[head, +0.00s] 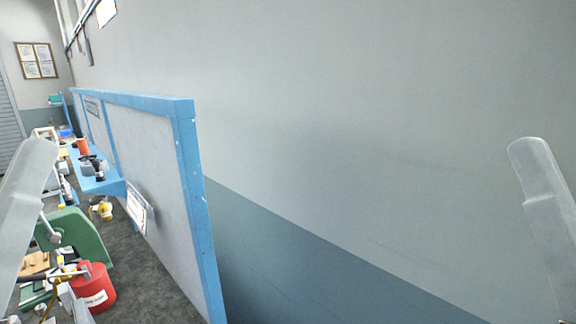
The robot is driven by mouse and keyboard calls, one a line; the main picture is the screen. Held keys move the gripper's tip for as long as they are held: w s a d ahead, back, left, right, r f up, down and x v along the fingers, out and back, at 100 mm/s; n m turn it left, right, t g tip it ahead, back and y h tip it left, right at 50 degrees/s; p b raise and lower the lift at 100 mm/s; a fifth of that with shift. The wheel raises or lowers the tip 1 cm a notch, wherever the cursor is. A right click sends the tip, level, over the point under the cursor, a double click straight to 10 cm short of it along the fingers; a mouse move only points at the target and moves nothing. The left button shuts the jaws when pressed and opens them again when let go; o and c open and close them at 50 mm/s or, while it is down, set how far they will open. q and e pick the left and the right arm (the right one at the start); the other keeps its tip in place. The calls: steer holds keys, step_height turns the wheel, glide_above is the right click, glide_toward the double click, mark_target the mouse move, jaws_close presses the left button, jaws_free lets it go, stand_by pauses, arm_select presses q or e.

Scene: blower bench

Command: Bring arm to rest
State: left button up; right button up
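One pale grey link of my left arm (28,205) rises along the left edge of the head view. A similar link of my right arm (545,200) stands at the right edge, in front of the bare wall. Neither gripper's fingers can be made out, so whether they are open, shut or holding anything is hidden. The arm links are well apart from each other.
A blue-framed partition (185,200) stands left of centre. Beside it is a cluttered bench with a red labelled container (93,290), a green housing (85,237) and a blue shelf (108,186) holding small items. Right of the partition, only plain wall (370,130) shows.

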arm_select(q)
step_height(320, 180, up, 23)
steer(key=p, duration=1.9)
arm_select(e)
step_height(320, 180, up, 23)
arm_select(q)
step_height(320, 180, down, 21)
steer(key=b, duration=2)
arm_select(e)
step_height(320, 180, down, 21)
arm_select(q)
step_height(320, 180, down, 8)
steer(key=b, duration=0.8)
steer(key=shift+b, duration=0.35)
arm_select(e)
step_height(320, 180, down, 8)
steer(key=shift+f, duration=0.15)
